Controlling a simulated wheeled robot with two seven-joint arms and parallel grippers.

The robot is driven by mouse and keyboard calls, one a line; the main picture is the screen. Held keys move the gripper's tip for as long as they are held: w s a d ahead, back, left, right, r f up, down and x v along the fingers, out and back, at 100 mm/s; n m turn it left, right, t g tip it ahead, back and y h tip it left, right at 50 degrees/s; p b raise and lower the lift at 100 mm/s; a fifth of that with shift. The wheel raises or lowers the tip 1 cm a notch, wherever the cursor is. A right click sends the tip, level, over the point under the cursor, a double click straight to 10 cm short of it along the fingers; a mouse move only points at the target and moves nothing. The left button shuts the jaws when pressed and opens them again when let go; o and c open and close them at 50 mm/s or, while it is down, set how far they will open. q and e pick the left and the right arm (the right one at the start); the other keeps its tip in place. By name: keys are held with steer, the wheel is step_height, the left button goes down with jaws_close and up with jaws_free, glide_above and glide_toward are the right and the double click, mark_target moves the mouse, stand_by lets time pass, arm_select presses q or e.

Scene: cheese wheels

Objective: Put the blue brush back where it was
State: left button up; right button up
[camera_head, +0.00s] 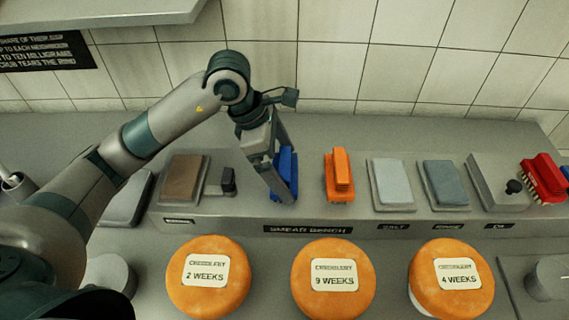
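The blue brush (288,172) is at the smear bench (222,206), left of the orange brush. My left gripper (281,176) reaches down to it from above. One finger crosses in front of the brush's left side and the other runs down behind its upper end. Part of the brush is hidden by the finger. I cannot tell whether the fingers press on it or whether it rests on the bench. The orange brush (341,176) and the red brush (545,178) stand on the bench to the right. My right gripper is not in view.
A brown pad (182,180), a pale grey pad (391,184) and a blue-grey pad (445,184) lie on the bench. Cheese wheels marked 2 weeks (190,295), 9 weeks (333,302) and 4 weeks (452,300) stand in front. A tiled wall is behind.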

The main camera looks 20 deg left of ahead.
arm_select(q)
steer(key=shift+r, duration=0.15)
steer(key=shift+r+p, duration=0.15)
steer(key=shift+p, duration=0.15)
steer(key=shift+a+r+b, duration=0.15)
steer(key=shift+r+b, duration=0.05)
steer(key=shift+b, duration=0.15)
steer(key=b+v, duration=0.3)
steer(key=v, duration=0.8)
steer(key=shift+b, duration=0.35)
steer(key=shift+s+r, duration=0.1)
steer(key=shift+r, duration=0.05)
